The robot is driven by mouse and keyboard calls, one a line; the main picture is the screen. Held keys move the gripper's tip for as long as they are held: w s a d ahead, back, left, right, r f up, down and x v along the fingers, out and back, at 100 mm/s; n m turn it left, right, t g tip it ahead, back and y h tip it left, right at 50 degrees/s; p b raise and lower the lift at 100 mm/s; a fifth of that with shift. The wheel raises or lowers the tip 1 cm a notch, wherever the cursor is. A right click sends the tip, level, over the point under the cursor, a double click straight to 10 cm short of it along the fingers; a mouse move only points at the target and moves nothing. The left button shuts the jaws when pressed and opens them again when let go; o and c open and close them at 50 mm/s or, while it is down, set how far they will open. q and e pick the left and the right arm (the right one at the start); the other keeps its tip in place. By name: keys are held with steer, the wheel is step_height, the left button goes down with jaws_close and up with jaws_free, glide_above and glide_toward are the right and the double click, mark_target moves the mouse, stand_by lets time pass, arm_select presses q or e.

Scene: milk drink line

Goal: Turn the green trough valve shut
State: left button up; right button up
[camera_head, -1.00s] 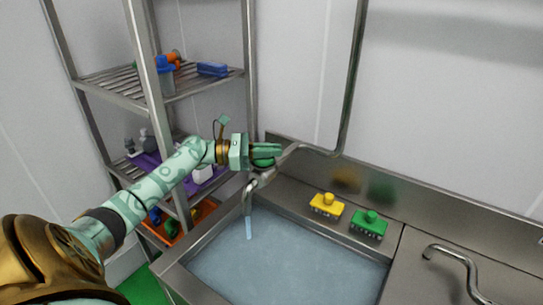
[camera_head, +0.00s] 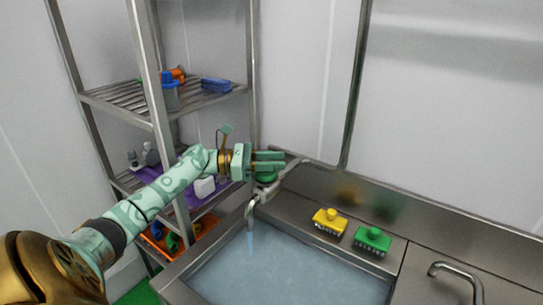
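The green trough valve (camera_head: 267,178) sits on the tap at the trough's back left corner. My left gripper (camera_head: 270,161) reaches in from the left, its green fingers at the valve and covering its upper part. The fingers look close to or touching the valve; how far apart they are, and whether they grip it, I cannot tell. Below the valve, the metal spout (camera_head: 249,212) curves down and a stream of water (camera_head: 250,243) runs into the water-filled trough (camera_head: 197,252). My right gripper is out of view.
A second tap (camera_head: 458,272) stands farther right. A metal shelf rack (camera_head: 158,130) with several items stands close behind my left arm.

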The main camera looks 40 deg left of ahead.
arm_select(q)
steer(key=s+d+r+p, duration=0.5)
steer(key=s+d+r, duration=0.3)
steer(key=s+r, duration=0.3)
steer(key=shift+d+r, duration=0.3)
steer(key=shift+d, duration=0.1)
